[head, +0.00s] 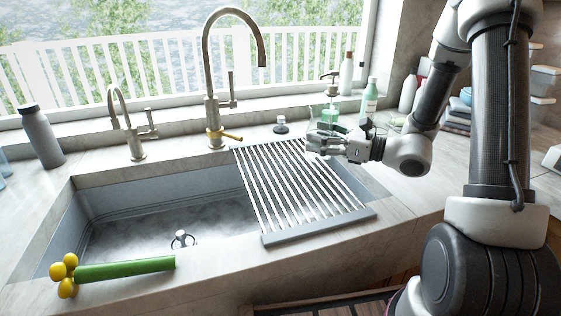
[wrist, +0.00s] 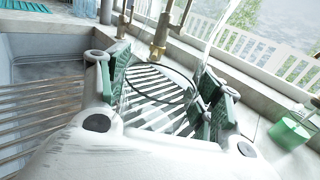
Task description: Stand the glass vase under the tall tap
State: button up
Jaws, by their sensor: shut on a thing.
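My gripper (head: 325,143) is above the right side of the slatted drying rack (head: 285,190) in the head view. In the wrist view its green-padded fingers (wrist: 165,92) are shut on the clear glass vase (wrist: 158,72), whose round dark rim shows between them. The vase is hard to make out in the head view. The tall tap (head: 207,90) is a brass-coloured gooseneck behind the sink, left of my gripper. Its lower body also shows in the wrist view (wrist: 161,36).
The sink (head: 165,215) is open left of the rack. A shorter tap (head: 128,125) and a grey bottle (head: 41,136) stand further left. A soap dispenser (head: 330,108) and a green bottle (head: 370,97) stand behind my gripper. A green cylinder with yellow knobs (head: 125,268) lies in front.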

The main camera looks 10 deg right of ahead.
jog(key=x, duration=1.7)
jog(key=shift+s+a+f, duration=0.1)
jog(key=shift+a+f, duration=0.1)
jog(key=shift+f, duration=1.5)
jog(key=shift+f, duration=0.1)
jog(key=o, duration=1.4)
jog(key=shift+d+f, duration=0.1)
